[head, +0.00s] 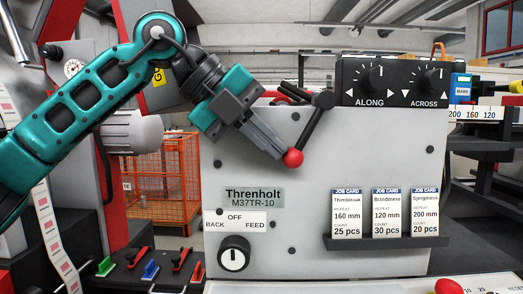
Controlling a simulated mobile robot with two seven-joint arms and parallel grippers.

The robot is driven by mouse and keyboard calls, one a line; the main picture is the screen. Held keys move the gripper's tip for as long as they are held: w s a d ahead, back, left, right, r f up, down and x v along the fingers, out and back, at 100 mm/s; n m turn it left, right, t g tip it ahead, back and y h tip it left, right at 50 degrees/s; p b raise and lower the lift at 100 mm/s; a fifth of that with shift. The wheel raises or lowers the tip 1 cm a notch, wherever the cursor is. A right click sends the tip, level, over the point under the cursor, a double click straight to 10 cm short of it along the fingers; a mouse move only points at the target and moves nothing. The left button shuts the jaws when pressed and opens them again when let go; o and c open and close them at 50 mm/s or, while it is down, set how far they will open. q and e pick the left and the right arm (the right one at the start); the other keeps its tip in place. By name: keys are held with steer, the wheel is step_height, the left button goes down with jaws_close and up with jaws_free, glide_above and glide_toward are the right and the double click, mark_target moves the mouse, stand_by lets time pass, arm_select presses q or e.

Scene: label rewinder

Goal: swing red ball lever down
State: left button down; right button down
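The red ball (292,158) sits on the lower end of a black lever (312,128). The lever slopes down and left from its black pivot (325,100) near the top of the grey machine panel (330,160). My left gripper (280,150) comes in from the upper left, its grey fingers side by side with no clear gap, so it looks shut. Its fingertips are right beside the ball's left side; I cannot tell whether they touch. The ball shows whole, and nothing is seen between the fingers. My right gripper is not in view.
The ALONG and ACROSS knob box (393,82) stands on the panel's top right. A job card rack (388,242) juts out at lower right. A BACK/OFF/FEED knob (234,256) is at lower left.

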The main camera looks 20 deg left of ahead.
arm_select(q)
steer(key=shift+w+d+f, duration=0.1)
steer(key=shift+d+f, duration=0.35)
steer(key=shift+f, duration=0.1)
stand_by(0.5)
